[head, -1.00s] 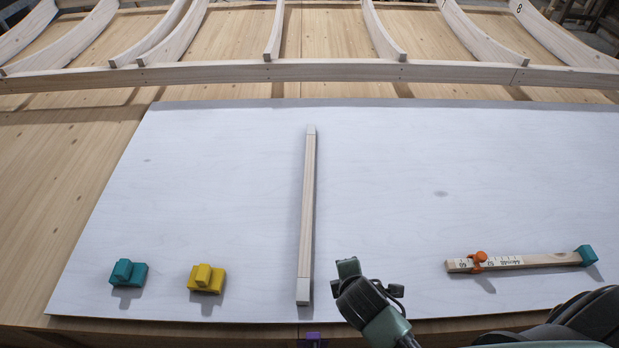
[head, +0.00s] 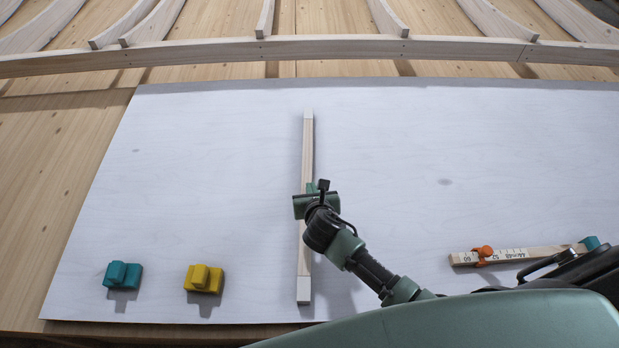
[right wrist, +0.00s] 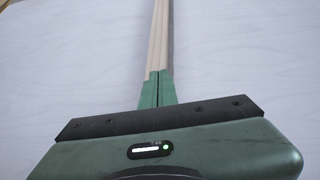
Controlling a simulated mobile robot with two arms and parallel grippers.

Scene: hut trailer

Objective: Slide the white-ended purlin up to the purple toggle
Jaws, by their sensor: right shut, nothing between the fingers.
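The white-ended purlin (head: 307,150) lies lengthwise on the pale board, its near white end close to the board's front edge. My right gripper (head: 312,187) is over the middle of the purlin. Its fingers are shut and empty. In the right wrist view the shut green fingertips (right wrist: 158,76) line up over the purlin (right wrist: 160,35); whether they touch it I cannot tell. The purple toggle is not visible now. My left gripper is not in view.
A teal block (head: 122,275) and a yellow block (head: 204,279) stand at the front left of the board (head: 220,150). A marked wooden stick (head: 515,254) with an orange slider (head: 483,254) lies at the right, near my arm. A ribbed wooden frame (head: 350,47) runs behind the board.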

